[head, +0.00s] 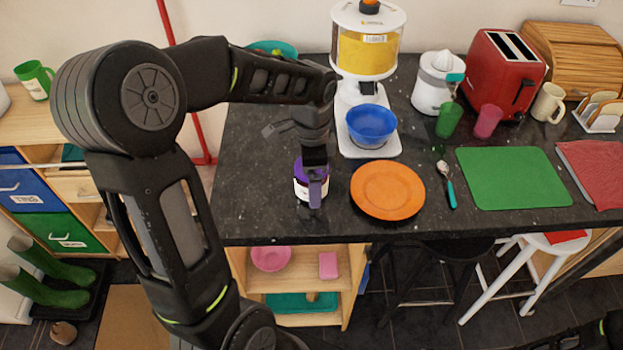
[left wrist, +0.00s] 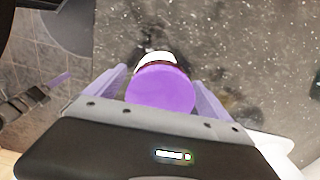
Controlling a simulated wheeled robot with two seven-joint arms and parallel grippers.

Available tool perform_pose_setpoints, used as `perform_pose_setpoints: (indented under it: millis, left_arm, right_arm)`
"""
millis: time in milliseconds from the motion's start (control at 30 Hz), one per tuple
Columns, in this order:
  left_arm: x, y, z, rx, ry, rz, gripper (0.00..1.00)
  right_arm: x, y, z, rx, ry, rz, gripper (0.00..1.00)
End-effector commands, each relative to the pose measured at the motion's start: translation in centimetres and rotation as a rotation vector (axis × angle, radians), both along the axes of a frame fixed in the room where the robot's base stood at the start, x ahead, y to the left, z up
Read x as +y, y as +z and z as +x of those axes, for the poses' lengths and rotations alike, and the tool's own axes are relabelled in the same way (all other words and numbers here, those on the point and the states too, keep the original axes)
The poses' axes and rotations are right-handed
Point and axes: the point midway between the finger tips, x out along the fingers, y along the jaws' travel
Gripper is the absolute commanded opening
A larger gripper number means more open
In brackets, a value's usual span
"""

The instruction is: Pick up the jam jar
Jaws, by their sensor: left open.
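The jam jar (head: 301,190) has a purple lid and a white label, and stands on the dark granite counter near its left front edge. In the left wrist view the jar's round purple lid (left wrist: 161,90) shows from above, between the two purple fingers. My left gripper (head: 315,185) is open around the jar, with one finger on each side; in the left wrist view the gripper (left wrist: 160,95) shows small gaps beside the lid. In the head view a finger hides part of the jar. My right gripper is not in view.
An orange plate (head: 388,190) lies just right of the jar. A cereal dispenser (head: 366,60) with a blue bowl (head: 371,126) stands behind it. A spoon (head: 447,185) and green mat (head: 513,178) lie farther right. The counter's front edge is close.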

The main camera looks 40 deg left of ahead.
Motion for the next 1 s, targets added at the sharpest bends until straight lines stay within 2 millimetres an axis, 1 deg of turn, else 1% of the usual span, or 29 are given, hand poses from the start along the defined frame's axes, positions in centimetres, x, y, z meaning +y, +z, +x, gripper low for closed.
perform_pose_setpoints:
  millis: [133, 167, 1000]
  left_arm:
    - [0.01, 0.03, 0.01, 0.000, 0.000, 0.000, 0.92]
    - [0.01, 0.03, 0.01, 0.000, 0.000, 0.000, 0.91]
    - [0.01, 0.03, 0.01, 0.000, 0.000, 0.000, 0.22]
  right_arm:
    - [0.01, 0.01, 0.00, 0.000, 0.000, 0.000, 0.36]
    - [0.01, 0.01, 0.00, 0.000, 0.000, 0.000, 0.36]
    - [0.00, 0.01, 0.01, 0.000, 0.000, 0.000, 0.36]
